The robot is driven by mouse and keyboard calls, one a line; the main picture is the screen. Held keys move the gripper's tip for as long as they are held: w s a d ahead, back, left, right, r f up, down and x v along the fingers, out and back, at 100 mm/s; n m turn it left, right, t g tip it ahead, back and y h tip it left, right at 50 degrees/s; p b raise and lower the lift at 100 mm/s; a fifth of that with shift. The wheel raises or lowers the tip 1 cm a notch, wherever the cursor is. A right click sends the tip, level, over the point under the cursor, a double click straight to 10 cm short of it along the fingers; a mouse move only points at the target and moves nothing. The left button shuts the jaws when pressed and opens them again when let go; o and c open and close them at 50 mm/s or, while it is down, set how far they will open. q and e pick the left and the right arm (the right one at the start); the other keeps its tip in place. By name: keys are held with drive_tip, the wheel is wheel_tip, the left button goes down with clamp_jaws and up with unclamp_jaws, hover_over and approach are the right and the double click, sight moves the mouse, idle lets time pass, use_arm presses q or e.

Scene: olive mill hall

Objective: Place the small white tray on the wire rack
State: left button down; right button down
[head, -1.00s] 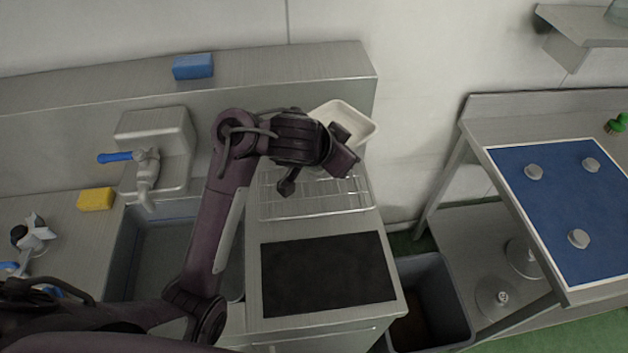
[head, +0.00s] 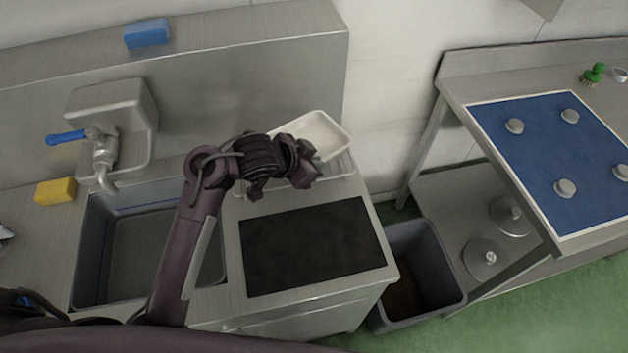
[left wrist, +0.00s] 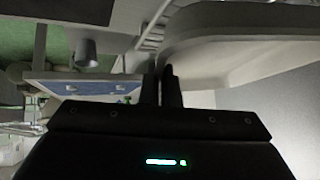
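The small white tray (head: 322,133) is over the wire rack (head: 338,174), on the counter at the back of the black mat. It hides most of the rack, and I cannot tell whether it touches the wires. My right gripper is in neither view.
A black mat (head: 312,247) lies in front of the rack. A sink (head: 150,250) with a blue-handled tap (head: 98,150) is to the left. A yellow sponge (head: 56,191) and a blue sponge (head: 147,33) lie nearby. A grey bin (head: 420,275) and a blue-topped table (head: 550,150) stand right.

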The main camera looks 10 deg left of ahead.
use_arm(q)
drive_tip(key=shift+f+b, duration=0.6)
drive_tip(key=shift+f, duration=1.75)
drive_tip(key=shift+f, duration=0.2)
drive_tip(key=c, duration=1.7)
unclamp_jaws()
drive_tip(key=shift+s+r, duration=0.15)
drive_tip(key=shift+r, duration=0.35)
drive_tip(key=p+v, duration=0.4)
drive_tip(key=v, duration=0.7)
drive_tip(key=shift+s+a, duration=0.15)
drive_tip(key=shift+s, duration=0.05)
